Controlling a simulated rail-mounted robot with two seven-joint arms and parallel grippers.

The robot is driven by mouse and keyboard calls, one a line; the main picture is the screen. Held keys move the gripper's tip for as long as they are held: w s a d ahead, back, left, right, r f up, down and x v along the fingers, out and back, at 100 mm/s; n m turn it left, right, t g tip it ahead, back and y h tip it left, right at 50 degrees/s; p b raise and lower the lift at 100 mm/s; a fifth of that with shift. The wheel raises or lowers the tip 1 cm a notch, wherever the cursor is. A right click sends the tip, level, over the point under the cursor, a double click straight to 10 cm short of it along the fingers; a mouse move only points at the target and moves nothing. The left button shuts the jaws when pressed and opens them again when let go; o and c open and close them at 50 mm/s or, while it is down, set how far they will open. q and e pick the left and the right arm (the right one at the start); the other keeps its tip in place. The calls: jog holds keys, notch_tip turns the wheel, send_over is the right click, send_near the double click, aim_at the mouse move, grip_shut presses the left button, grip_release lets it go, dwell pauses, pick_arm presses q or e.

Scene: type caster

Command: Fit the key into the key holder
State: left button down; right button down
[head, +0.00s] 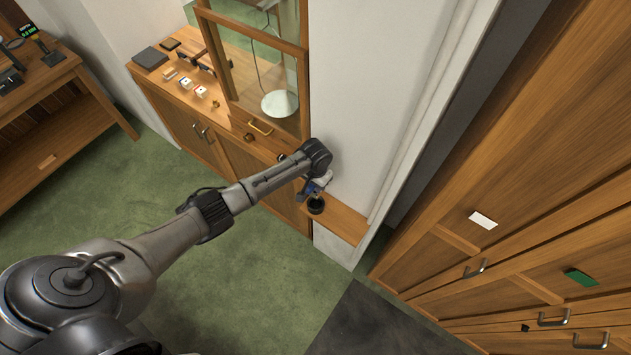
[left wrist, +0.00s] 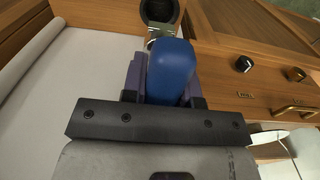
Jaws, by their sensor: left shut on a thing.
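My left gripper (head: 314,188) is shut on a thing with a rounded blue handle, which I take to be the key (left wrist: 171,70). In the left wrist view the handle sits between the two dark purple fingers of the gripper (left wrist: 165,88). The far end of the key is mostly hidden behind the handle. A round black cup-like fitting (head: 316,206), possibly the key holder, is on the narrow wooden ledge just below the gripper. It also shows past the handle in the left wrist view (left wrist: 160,10). I cannot tell whether the key touches it. My right gripper is not in view.
The wooden ledge (head: 347,224) meets a white wall (head: 385,110). A wooden counter (head: 180,85) with small items and a glazed frame stands to the left. A black knob (left wrist: 243,64) and a brass handle (left wrist: 294,111) are close by. Drawers (head: 520,250) are at right.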

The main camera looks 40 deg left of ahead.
pick_arm(q)
jog(key=shift+f+b, duration=0.9)
jog(key=shift+f, duration=0.7)
jog(key=shift+f+b, duration=0.8)
jog(key=shift+f, duration=0.45)
jog(key=shift+p, duration=0.5)
jog(key=shift+f, duration=0.5)
dwell(0.3)
jog(key=shift+f+b, duration=0.75)
jog(key=shift+f, duration=0.15)
jog(key=shift+f+b, duration=0.65)
jog(key=shift+f, duration=0.25)
